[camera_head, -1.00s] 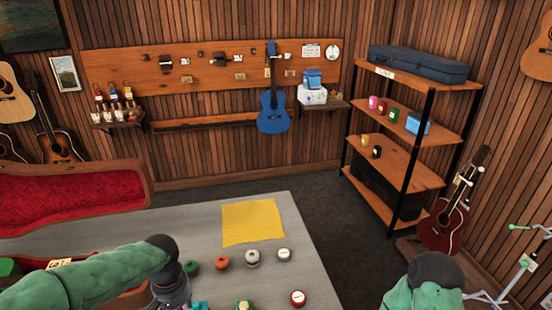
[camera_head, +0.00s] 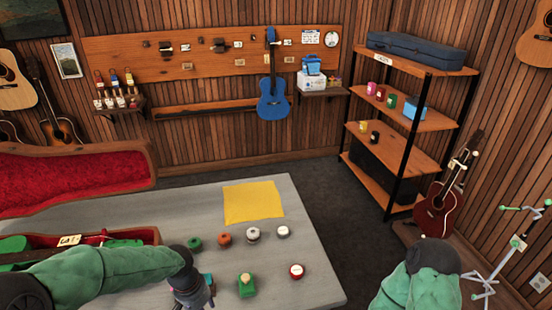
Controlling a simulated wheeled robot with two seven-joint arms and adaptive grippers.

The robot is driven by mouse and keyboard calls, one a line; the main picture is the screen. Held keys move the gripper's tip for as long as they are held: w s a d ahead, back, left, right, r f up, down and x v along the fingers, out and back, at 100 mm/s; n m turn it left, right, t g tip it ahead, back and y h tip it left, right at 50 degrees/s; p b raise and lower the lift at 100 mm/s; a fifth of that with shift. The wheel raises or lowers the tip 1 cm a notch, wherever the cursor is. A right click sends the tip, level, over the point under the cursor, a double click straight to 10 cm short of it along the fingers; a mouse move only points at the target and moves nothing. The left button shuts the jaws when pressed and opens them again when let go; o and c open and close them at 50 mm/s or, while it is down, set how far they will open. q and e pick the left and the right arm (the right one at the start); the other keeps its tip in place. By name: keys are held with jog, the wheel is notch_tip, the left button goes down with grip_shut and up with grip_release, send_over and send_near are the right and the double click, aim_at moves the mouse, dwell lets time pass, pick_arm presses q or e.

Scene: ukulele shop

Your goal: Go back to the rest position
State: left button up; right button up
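My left arm (camera_head: 110,272) comes in from the left over the grey table (camera_head: 310,265), bent downward at the wrist. Its gripper end (camera_head: 190,292) points down near the table's front, and the fingers are cut off or hidden, so their state does not show. My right arm (camera_head: 425,275) shows only as a green sleeve at the bottom right, off the table. Its gripper is out of view.
The table holds a yellow cloth (camera_head: 253,201), several small round tins, including a red-and-white one (camera_head: 296,271), and a green item (camera_head: 246,285). An open red-lined case (camera_head: 75,180) lies at left. A shelf rack (camera_head: 400,150) and a stand (camera_head: 500,260) are at right.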

pick_arm(q)
jog(key=s+d+f+h, duration=0.1)
jog(key=s+d+f, duration=0.2)
jog(key=f, duration=0.4)
jog(key=s+d+f+n, duration=0.1)
jog(key=s+d+f, duration=0.2)
jog(key=s+f, duration=0.2)
jog(key=s+d+f+n+h, duration=0.1)
jog(key=s+d+f, duration=0.3)
jog(key=f, duration=0.6)
jog(key=shift+s+f+h, duration=0.3)
jog(key=shift+s+f, duration=0.05)
jog(key=shift+f, duration=0.05)
